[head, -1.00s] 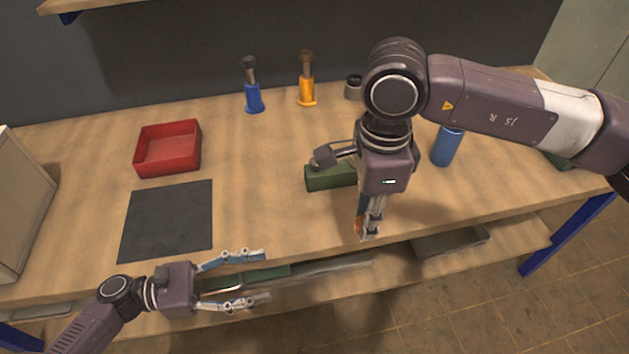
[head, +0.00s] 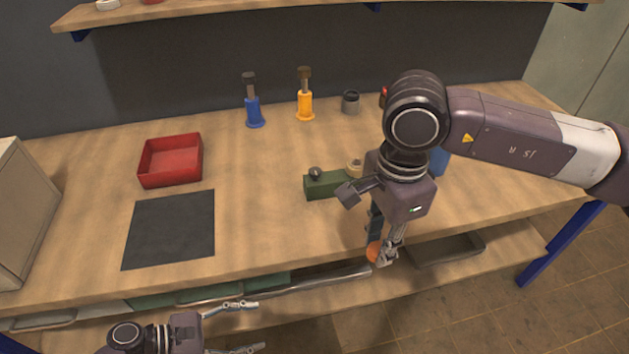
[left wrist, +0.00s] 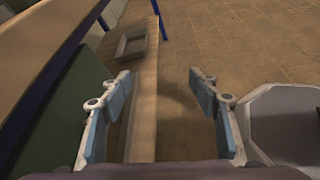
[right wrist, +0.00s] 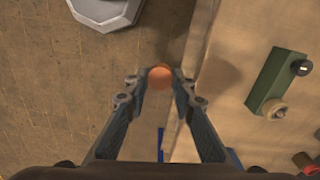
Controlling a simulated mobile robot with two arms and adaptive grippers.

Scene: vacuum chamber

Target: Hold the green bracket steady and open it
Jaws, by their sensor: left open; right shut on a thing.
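The green bracket (head: 325,187) is a block on the table right of centre, partly behind my right arm. It carries a dark round knob and a pale ring. It also shows at the right of the right wrist view (right wrist: 278,78). My right gripper (head: 381,254) is shut on an orange round thing (right wrist: 160,77), held near the table's front edge and apart from the bracket. Only its round end shows between the fingertips. My left gripper (head: 255,326) is open and empty, low in front of the table; its spread fingers show in the left wrist view (left wrist: 162,88).
A red tray (head: 170,178) and a dark mat (head: 168,228) lie on the left. A blue (head: 254,112) and a yellow (head: 305,105) bottle-like thing stand at the back. A lower shelf (head: 330,300) runs under the table. The middle of the tabletop is clear.

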